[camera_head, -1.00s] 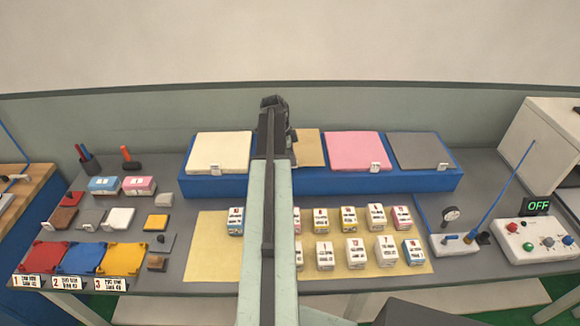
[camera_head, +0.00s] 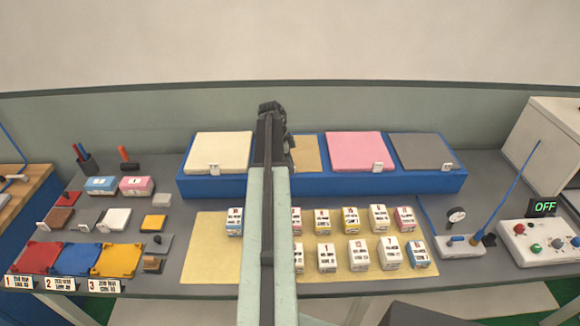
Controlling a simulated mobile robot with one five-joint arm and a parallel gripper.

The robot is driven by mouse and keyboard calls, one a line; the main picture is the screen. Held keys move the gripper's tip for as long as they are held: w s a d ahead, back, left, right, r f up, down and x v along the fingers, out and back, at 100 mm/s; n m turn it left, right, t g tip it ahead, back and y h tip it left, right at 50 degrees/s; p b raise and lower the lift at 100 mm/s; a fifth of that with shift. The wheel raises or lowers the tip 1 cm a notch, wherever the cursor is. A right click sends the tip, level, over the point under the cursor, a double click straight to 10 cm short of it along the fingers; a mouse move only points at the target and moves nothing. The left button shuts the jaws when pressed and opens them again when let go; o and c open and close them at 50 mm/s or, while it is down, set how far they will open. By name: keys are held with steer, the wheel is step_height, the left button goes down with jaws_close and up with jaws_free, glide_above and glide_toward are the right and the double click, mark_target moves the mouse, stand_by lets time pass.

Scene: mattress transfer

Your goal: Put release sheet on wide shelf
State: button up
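A long blue raised shelf (camera_head: 330,183) runs along the back of the grey bench. On it lie a cream sheet (camera_head: 219,152), a tan sheet (camera_head: 306,154) partly hidden by my arm, a pink sheet (camera_head: 355,151) and a grey sheet (camera_head: 421,150). Small labels sit at the front of several. I cannot tell which one is the release sheet. My gripper (camera_head: 272,112) is at the far end of my arm, over the shelf between the cream and tan sheets. Its fingers are dark and seen from behind, so their opening and any held thing are hidden.
A yellow mat (camera_head: 205,262) with several small labelled boxes lies in front of the shelf. Red (camera_head: 38,257), blue (camera_head: 78,258) and yellow (camera_head: 119,260) trays are front left. A gauge stand (camera_head: 459,246) and control box (camera_head: 545,241) reading OFF stand at right.

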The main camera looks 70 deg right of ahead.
steer(key=p+v, duration=1.2)
steer(key=shift+r, duration=0.25)
steer(key=shift+s+f, duration=0.1)
steer(key=w+a+n+t, duration=0.1)
steer(key=w+a+n, duration=0.7)
steer(key=w+a, duration=0.65)
steer(key=w+a+n+t, duration=0.1)
steer(key=w+a+n, duration=0.85)
steer(key=a, duration=0.85)
steer(key=w+a+n, duration=0.2)
steer(key=a+n, duration=0.5)
steer(key=a, duration=1)
steer(key=w+a+n+t+y, duration=0.1)
steer(key=a+n, duration=0.6)
steer(key=a, duration=1)
steer(key=shift+w+f, duration=0.45)
steer(key=shift+w, duration=0.15)
